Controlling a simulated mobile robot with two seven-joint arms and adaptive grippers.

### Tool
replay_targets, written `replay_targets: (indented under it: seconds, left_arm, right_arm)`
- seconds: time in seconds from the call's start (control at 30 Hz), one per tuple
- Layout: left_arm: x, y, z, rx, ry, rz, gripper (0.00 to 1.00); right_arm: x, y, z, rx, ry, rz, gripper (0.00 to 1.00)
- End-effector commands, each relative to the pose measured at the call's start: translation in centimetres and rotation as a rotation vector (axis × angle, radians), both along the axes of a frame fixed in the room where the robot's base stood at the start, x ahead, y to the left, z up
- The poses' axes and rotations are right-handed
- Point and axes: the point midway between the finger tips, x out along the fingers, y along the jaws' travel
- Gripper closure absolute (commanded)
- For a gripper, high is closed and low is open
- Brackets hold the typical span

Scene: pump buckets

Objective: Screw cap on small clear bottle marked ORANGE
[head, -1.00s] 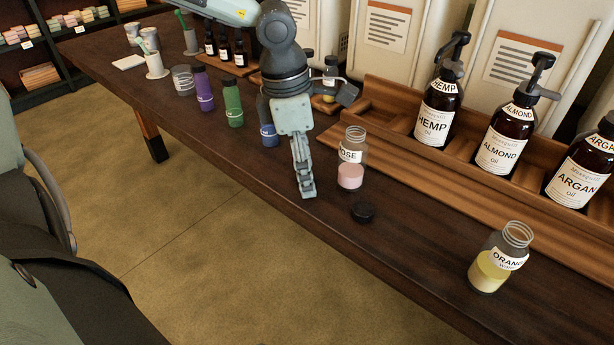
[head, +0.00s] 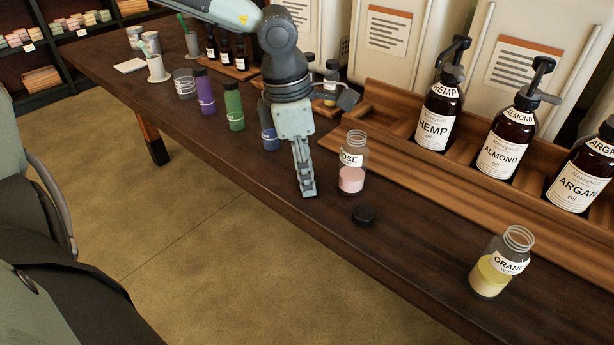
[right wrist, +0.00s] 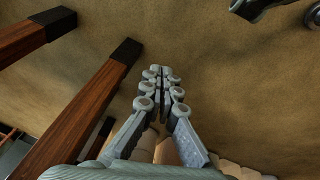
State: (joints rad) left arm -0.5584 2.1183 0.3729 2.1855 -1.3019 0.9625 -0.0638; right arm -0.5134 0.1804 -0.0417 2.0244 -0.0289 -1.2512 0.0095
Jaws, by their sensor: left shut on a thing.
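The small clear bottle marked ORANGE (head: 490,275) stands upright and open at the right front of the table, with yellow liquid inside and a bare threaded neck. A black cap (head: 363,215) lies on the table to its left, near the front edge. My left gripper (head: 308,190) points down over the table, left of the cap and well apart from the ORANGE bottle. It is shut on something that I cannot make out. My right gripper (right wrist: 162,72) shows only in the right wrist view, over the floor beside table legs. Its fingers are together and empty.
An open clear bottle marked ROSE (head: 351,178) stands just right of my left gripper. Behind are a wooden rack (head: 400,165) and HEMP (head: 437,120), ALMOND (head: 505,140) and ARGAN (head: 580,175) pump bottles. Green (head: 233,105) and purple (head: 204,92) bottles stand left. Table between cap and ORANGE bottle is clear.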

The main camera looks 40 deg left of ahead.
Motion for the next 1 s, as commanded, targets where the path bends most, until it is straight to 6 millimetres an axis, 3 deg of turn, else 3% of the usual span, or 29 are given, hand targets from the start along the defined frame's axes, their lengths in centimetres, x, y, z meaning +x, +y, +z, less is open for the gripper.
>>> replay_targets:
  seconds: [0.17,0.37,0.7,1.0]
  left_arm:
    - [0.1,0.0,0.8,0.0,-0.004,0.0,0.78]
    - [0.2,0.0,4.2,0.001,-0.009,0.001,0.78]
    - [-6.0,2.0,8.0,-0.006,-0.009,0.0,0.78]
    - [-9.1,3.0,9.7,-0.001,-0.008,0.001,0.78]
  right_arm:
    - [0.0,-0.2,-0.1,-0.003,0.003,-0.001,1.0]
    - [0.2,-0.2,0.2,-0.006,0.0,-0.003,1.0]
    - [0.9,0.0,1.4,-0.003,-0.025,-0.002,1.0]
    - [0.3,0.1,1.1,-0.003,-0.009,-0.005,1.0]
